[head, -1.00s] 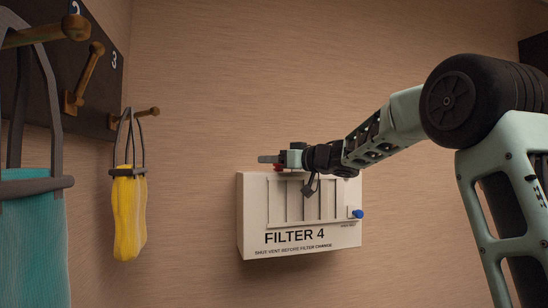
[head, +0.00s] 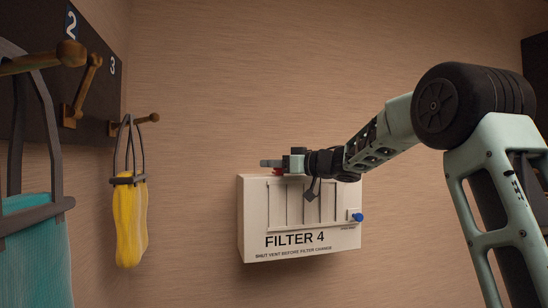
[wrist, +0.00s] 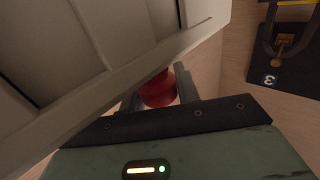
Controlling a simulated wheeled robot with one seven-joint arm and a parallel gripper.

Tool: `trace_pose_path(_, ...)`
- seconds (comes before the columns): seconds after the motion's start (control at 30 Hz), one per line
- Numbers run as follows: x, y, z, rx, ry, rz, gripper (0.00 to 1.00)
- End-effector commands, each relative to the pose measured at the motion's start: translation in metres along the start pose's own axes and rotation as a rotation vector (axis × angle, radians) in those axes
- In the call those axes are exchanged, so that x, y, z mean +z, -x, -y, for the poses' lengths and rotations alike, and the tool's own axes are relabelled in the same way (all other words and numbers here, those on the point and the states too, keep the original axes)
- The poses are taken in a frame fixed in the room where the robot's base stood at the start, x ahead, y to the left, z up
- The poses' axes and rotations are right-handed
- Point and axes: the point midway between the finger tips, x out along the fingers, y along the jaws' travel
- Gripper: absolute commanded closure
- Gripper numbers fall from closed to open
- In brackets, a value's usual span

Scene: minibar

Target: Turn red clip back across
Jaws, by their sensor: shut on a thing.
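The red clip (head: 277,172) sits at the top left edge of the white filter box (head: 300,242) marked FILTER 4 on the wall. In the head view only a sliver of red shows under my gripper (head: 272,163). In the wrist view the red clip (wrist: 158,90) is a rounded red piece between the two fingers of my gripper (wrist: 157,98), against the edge of the box. My gripper is shut on it. Part of the clip is hidden behind the box edge, so its exact turn cannot be told.
A blue knob (head: 358,217) sticks out at the box's right side, beside the vent slats. The wall between bags and box is clear.

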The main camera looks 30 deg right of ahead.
Motion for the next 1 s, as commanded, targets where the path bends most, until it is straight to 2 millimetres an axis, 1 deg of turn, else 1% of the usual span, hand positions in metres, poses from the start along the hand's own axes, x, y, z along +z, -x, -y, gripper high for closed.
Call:
trace_pose_path(0.03,-0.002,0.001,-0.001,-0.006,-0.001,-0.001,0.91)
trace_pose_path(0.3,-0.001,0.001,0.0,-0.009,0.0,-0.003,0.91)
trace_pose_path(0.33,-0.001,0.001,0.0,-0.009,0.0,-0.003,0.66)
trace_pose_path(0.37,-0.001,0.001,0.0,-0.009,0.0,-0.003,0.57)
trace_pose_path(0.4,-0.001,0.001,0.0,-0.009,0.0,-0.003,0.47)
trace_pose_path(0.67,0.0,0.001,0.0,-0.009,0.0,-0.002,0.47)
trace_pose_path(0.77,0.0,0.004,0.0,-0.008,0.001,-0.002,0.47)
trace_pose_path(0.87,0.001,0.015,0.0,-0.008,0.002,-0.003,0.47)
trace_pose_path(0.97,0.003,0.034,-0.001,-0.006,0.002,-0.003,0.47)
trace_pose_path(1.0,0.003,0.043,-0.001,-0.005,0.003,-0.003,0.47)
